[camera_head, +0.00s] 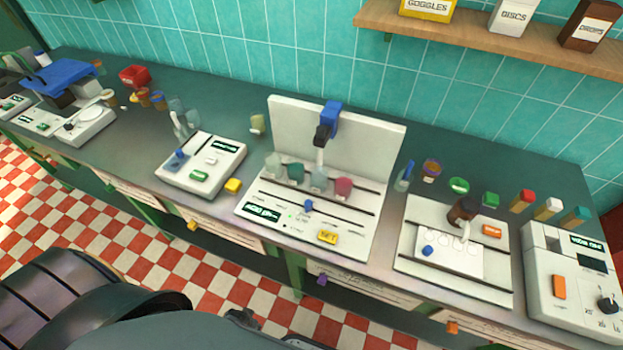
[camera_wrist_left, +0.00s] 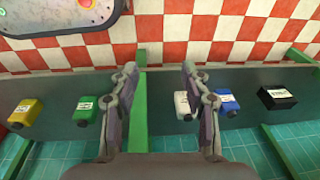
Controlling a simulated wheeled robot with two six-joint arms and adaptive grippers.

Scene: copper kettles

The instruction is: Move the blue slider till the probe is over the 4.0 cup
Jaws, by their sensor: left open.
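The station at the middle of the bench has a white base and back panel (camera_head: 355,130). Its blue slider (camera_head: 308,205) sits in a slot on the front part. The probe (camera_head: 320,158) hangs from a blue head (camera_head: 329,118) and appears over the third cup from the left (camera_head: 319,181), a pale one. A pale cup (camera_head: 273,163) and a teal cup (camera_head: 295,172) stand left of it, a pink cup (camera_head: 343,187) right. Cup numbers are too small to read. My left gripper (camera_wrist_left: 159,72) is open and empty in the left wrist view, away from the slider. My right gripper is not visible.
A yellow SET button (camera_head: 327,237) and a small display (camera_head: 262,212) are on the station's front. Another white device (camera_head: 203,165) stands left; a board with a second blue knob (camera_head: 428,251) stands right. The left wrist view shows several bottles, including a green one (camera_wrist_left: 88,110).

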